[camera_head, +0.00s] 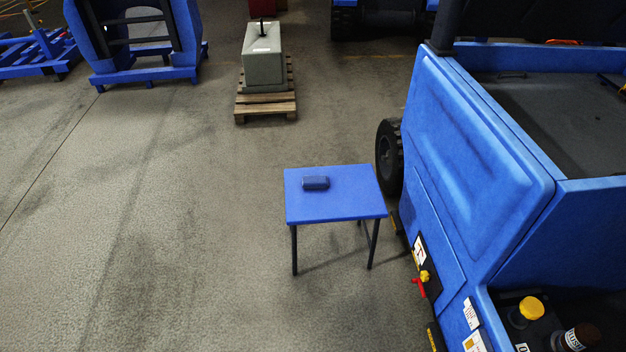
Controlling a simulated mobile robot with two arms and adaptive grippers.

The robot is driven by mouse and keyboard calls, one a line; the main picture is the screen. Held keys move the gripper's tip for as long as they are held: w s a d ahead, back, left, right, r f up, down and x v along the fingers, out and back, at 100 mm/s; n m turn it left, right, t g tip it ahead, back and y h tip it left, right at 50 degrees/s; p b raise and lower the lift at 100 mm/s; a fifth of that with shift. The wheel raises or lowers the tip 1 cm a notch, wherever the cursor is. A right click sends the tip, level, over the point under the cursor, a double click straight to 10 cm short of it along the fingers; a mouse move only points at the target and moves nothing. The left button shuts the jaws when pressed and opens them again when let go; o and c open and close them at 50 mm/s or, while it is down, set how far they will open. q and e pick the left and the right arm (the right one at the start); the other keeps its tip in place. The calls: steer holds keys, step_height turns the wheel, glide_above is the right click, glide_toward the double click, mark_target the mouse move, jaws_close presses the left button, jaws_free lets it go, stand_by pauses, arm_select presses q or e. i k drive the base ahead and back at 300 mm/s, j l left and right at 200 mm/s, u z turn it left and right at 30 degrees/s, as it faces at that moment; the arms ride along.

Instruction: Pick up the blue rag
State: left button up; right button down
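A small dark blue folded bundle (316,183), which looks like the blue rag, lies on the top of a small blue table (345,208). It sits left of the middle, toward the far edge of the tabletop. Nothing touches it or covers it. Neither of my grippers shows in the head view.
A large blue vehicle (480,150) stands close on the right of the table, its black wheel (389,158) near the table's far right corner. A grey block (263,60) sits on a wooden pallet (266,104) behind. Blue frames (150,75) stand far left. The floor left of the table is clear.

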mark_target(308, 181)
steer(key=z, duration=3.05)
steer(key=u, duration=3.1)
steer(key=i+j+z, duration=0.15)
steer(key=z, duration=0.65)
steer(key=i+j+z, duration=0.15)
steer(key=j, duration=0.15)
steer(key=i+j+z, duration=0.15)
steer(key=j, duration=0.15)
steer(key=i+j+z, duration=0.15)
steer(key=j, duration=0.2)
steer(key=i+j+z, duration=0.1)
steer(key=j, duration=0.25)
steer(key=i+j+z, duration=0.15)
steer(key=j, duration=0.2)
steer(key=k+l, duration=0.05)
